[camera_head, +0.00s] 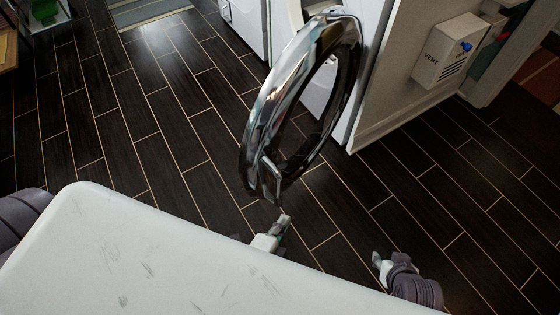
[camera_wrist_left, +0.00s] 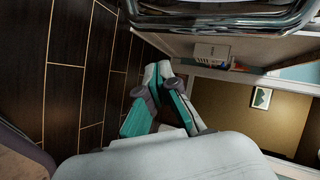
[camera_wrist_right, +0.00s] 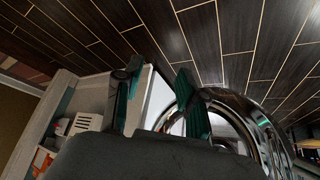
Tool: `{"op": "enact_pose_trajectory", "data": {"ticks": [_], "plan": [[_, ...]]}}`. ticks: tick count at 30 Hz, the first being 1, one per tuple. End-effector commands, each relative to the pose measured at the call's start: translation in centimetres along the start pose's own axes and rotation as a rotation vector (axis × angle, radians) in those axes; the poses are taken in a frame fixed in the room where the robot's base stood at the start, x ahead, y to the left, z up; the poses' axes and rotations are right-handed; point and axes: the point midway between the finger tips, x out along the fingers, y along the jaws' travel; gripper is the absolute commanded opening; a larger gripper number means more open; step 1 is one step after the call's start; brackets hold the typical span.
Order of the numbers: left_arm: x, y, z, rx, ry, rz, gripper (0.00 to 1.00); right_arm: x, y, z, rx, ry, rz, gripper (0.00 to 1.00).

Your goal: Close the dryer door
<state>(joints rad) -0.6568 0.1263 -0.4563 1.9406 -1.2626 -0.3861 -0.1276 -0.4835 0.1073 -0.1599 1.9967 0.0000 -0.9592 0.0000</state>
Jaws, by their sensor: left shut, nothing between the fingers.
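The dryer door (camera_head: 283,80), a chrome ring with a dark inner part, stands swung wide open in the head view. Its handle (camera_head: 271,180) is a small metal loop at the near lower edge. The white dryer (camera_head: 371,45) is behind it, partly hidden by the door. My left gripper (camera_head: 284,222) is shut and empty, just below the handle in the picture and apart from it. In the left wrist view the door (camera_wrist_left: 220,17) crosses the top. My right gripper (camera_head: 377,260) is open and empty, to the right of the door. The right wrist view shows the door (camera_wrist_right: 262,128) beyond its fingers.
A white box marked VENT (camera_head: 450,50) is on the light side panel to the right of the dryer. Another white appliance (camera_head: 243,22) stands left of the dryer. A striped rug (camera_head: 150,12) lies far back. The dark tiled floor (camera_head: 160,110) left of the door is clear.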

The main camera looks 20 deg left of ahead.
Motion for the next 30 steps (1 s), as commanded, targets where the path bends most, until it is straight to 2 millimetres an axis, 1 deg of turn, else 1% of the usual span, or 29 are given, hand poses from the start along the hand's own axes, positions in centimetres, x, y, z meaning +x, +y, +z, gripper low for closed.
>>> {"op": "enact_pose_trajectory", "data": {"ticks": [1,3,6,9,12,14,17,20,24,25,28,30], "plan": [[-0.3,-1.6,-0.6,0.046,0.013,-0.088,0.0,-0.2,0.0,-0.7,0.0,0.039,0.001,0.4],[-1.6,-5.2,-1.3,0.103,0.014,-0.197,0.0,-2.2,0.0,-2.0,0.001,0.077,0.002,0.4],[-3.5,-9.5,-1.8,0.163,0.0,-0.322,0.0,-4.7,0.1,-3.3,0.002,0.119,0.004,0.4],[-5.1,-12.3,-1.8,0.197,-0.018,-0.4,0.0,-6.5,0.1,-4.0,0.002,0.145,0.005,0.4],[-5.9,-13.8,-1.8,0.213,-0.029,-0.437,0.0,-7.5,0.1,-4.3,0.002,0.15,0.006,0.4],[-6.0,-14.2,-1.9,0.217,-0.031,-0.444,0.0,-7.8,0.2,-4.1,0.003,0.139,0.007,0.4],[-5.6,-14.5,-1.9,0.217,-0.031,-0.444,0.0,-8.1,0.3,-3.2,0.004,0.089,0.009,0.4],[-5.0,-14.9,-2.0,0.218,-0.03,-0.445,0.0,-8.4,0.5,-1.6,0.007,0.008,0.014,0.4],[-3.9,-15.4,-2.0,0.215,-0.031,-0.444,0.0,-9.2,0.8,1.3,0.013,-0.135,0.02,0.4],[-3.5,-15.8,-2.0,0.216,-0.031,-0.445,0.0,-9.7,0.9,1.7,0.014,-0.164,0.021,0.4],[-1.4,-17.1,-2.1,0.215,-0.031,-0.447,0.0,-11.2,1.0,2.9,0.017,-0.248,0.024,0.4],[0.1,-17.6,-2.2,0.216,-0.03,-0.446,0.0,-11.7,1.0,2.4,0.017,-0.239,0.024,0.4]]}}
